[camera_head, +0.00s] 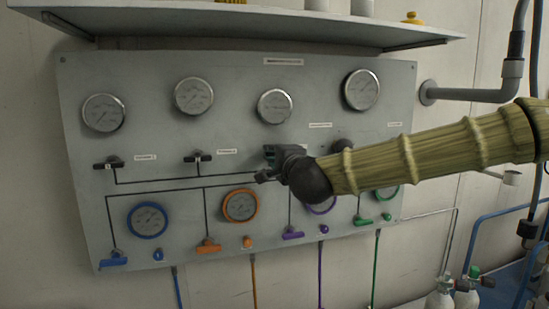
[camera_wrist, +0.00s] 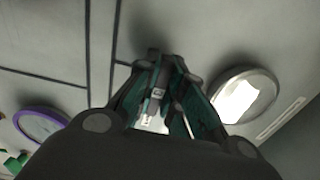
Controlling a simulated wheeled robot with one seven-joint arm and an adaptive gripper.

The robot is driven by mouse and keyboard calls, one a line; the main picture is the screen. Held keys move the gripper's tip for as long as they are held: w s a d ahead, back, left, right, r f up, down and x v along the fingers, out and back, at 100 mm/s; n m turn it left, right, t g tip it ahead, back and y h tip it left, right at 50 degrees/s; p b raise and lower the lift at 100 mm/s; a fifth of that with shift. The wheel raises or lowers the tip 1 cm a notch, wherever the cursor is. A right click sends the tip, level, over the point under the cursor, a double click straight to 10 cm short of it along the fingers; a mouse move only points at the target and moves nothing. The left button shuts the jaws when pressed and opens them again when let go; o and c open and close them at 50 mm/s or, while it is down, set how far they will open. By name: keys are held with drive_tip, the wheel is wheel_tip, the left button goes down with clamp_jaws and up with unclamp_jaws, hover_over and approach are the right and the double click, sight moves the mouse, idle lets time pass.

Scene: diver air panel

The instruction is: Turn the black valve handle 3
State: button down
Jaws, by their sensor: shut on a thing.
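The panel (camera_head: 150,100) carries a row of black valve handles below grey gauges. The first black handle (camera_head: 108,163) and the second (camera_head: 198,158) are in plain sight at the left. My gripper (camera_head: 268,163) is at the third position, below the third gauge (camera_head: 275,106), and hides most of the handle there. In the wrist view the dark handle with a small white label (camera_wrist: 158,92) lies between the teal-lined fingers of my gripper (camera_wrist: 165,75), which are shut on it. The label is too small to read surely.
My arm crosses from the right and partly covers a dark knob (camera_head: 342,146), the purple-rimmed gauge and the green-rimmed gauge (camera_head: 387,193). Coloured handles, such as the purple one (camera_head: 292,233), sit below. A shelf (camera_head: 240,27) overhangs the panel. A grey pipe (camera_head: 470,95) is at the right.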

idle(0.3)
drive_tip(key=c, duration=1.5)
unclamp_jaws()
drive_tip(key=shift+d, duration=0.1)
drive_tip(key=v, duration=1.2)
